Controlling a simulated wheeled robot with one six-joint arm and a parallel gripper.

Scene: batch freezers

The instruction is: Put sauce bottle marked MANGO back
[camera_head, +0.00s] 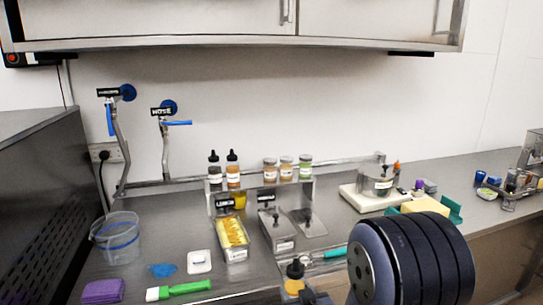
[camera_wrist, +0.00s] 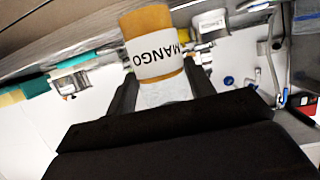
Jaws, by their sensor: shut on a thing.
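The sauce bottle marked MANGO (camera_wrist: 153,52) fills the upper middle of the wrist view, orange with a white label. My gripper (camera_wrist: 160,90) is shut on it, one dark finger on each side. In the head view the orange bottle with a black cap (camera_head: 295,270) shows low in the middle, in front of the counter, partly hidden by my arm. A small raised steel rack (camera_head: 262,188) at the back of the counter bears two black-tipped bottles (camera_head: 224,172) at its left and several lidded jars (camera_head: 287,170) at its right, with a gap between.
Below the rack stand a yellow-filled pan (camera_head: 232,235) and steel pans (camera_head: 278,230). A clear bucket (camera_head: 117,238), purple sponge (camera_head: 103,291) and green brush (camera_head: 180,289) lie left. A white scale-like base with a steel pot (camera_head: 375,182) stands right. A cabinet (camera_head: 230,25) hangs above.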

